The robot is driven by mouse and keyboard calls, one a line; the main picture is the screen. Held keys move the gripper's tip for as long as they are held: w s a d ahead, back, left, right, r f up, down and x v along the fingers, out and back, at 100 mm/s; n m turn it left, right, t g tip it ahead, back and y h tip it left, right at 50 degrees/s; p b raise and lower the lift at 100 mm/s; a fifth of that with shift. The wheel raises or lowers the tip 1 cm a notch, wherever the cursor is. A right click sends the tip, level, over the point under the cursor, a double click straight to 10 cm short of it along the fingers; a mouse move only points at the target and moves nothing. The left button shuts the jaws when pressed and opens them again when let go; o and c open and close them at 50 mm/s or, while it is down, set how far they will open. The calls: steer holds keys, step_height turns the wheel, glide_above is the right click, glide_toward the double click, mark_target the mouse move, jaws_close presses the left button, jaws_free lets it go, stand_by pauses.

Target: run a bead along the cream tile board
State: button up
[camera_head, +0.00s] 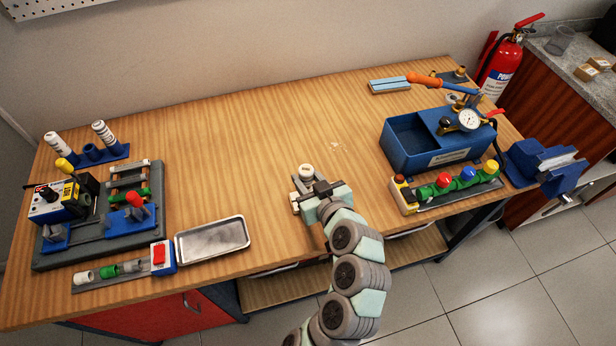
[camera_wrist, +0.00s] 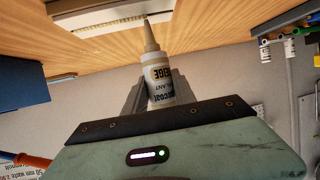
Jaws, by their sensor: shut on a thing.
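My gripper (camera_head: 318,196) is shut on a white sealant bottle (camera_wrist: 160,82), whose label partly reads "BEIGE". Its tapered beige nozzle points at a pale board (camera_wrist: 120,24) on the bench, most likely the cream tile board. In the wrist view the nozzle tip overlaps the board's edge; I cannot tell whether it touches. In the head view the bottle's round white end (camera_head: 306,170) shows just beyond my jaws, and the gripper hides most of the board.
A blue rack (camera_head: 92,153) with two white bottles stands at the back left. A metal tray (camera_head: 212,240) lies left of my gripper. A blue case (camera_head: 436,142) with a gauge stands to the right. A light-blue board (camera_head: 390,86) lies at the back.

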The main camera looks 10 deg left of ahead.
steer(key=shift+s+a, duration=0.3)
steer(key=shift+a, duration=0.3)
steer(key=shift+a, duration=0.1)
steer(key=o, duration=0.5)
steer(key=shift+s+a, duration=0.1)
steer(key=shift+a, duration=0.05)
steer(key=c, duration=0.5)
steer(key=shift+s+a+p, duration=0.35)
steer(key=shift+a, duration=0.3)
steer(key=shift+r, duration=0.1)
step_height(320, 180, up, 7)
steer(key=p, duration=0.2)
steer(key=shift+p, duration=0.35)
